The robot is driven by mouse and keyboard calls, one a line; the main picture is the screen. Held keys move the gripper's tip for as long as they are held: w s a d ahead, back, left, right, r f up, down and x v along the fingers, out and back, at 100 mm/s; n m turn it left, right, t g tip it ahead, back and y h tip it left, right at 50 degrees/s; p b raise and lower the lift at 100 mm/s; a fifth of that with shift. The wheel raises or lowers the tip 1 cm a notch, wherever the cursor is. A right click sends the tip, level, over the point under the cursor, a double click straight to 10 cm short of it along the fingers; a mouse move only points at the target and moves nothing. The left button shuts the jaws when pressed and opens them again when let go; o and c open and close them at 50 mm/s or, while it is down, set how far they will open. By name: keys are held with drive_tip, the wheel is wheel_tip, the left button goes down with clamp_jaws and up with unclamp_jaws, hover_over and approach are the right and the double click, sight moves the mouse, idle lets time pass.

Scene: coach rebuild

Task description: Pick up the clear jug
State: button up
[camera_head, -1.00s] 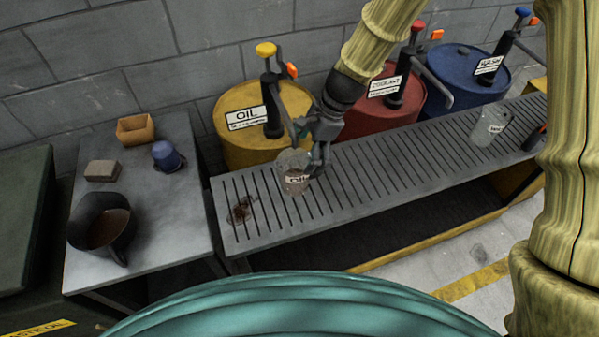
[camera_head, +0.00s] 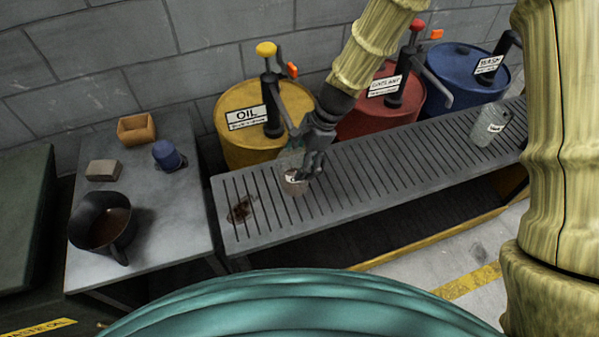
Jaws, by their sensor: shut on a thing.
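A clear jug (camera_head: 291,186) with a white label stands on the slatted grey bench, in front of the yellow oil drum. My gripper (camera_head: 302,170) reaches down from the upper right and is shut on this jug, covering much of it and its label. I cannot tell whether the jug's base is clear of the slats. A second clear jug (camera_head: 489,127) with a white label stands at the right end of the bench, apart from my gripper.
The slatted bench (camera_head: 380,185) has a dark stain left of the gripped jug. Behind it stand yellow (camera_head: 240,150), red (camera_head: 360,122) and blue (camera_head: 462,95) drums with pumps. A side table (camera_head: 180,235) at left holds a black pitcher (camera_head: 90,232), a blue-capped item (camera_head: 167,156), a block and a small box.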

drive_tip(key=shift+c, duration=1)
drive_tip(key=shift+r, duration=0.15)
drive_tip(key=shift+r, duration=1.25)
drive_tip(key=shift+w+d+r+b, duration=0.1)
drive_tip(key=shift+w+d+b, duration=0.1)
drive_tip(key=shift+d, duration=0.55)
drive_tip(key=shift+w+d+r+b, duration=0.1)
drive_tip(key=shift+d+b, duration=0.15)
drive_tip(key=shift+d, duration=0.5)
drive_tip(key=shift+w+d+r+b, duration=0.1)
drive_tip(key=shift+w+d+b, duration=0.1)
drive_tip(key=shift+d, duration=0.55)
drive_tip(key=w+d+b, duration=0.1)
drive_tip(key=w+d, duration=0.1)
drive_tip(key=d, duration=1)
drive_tip(key=shift+d+b, duration=0.3)
drive_tip(key=shift+b, duration=0.05)
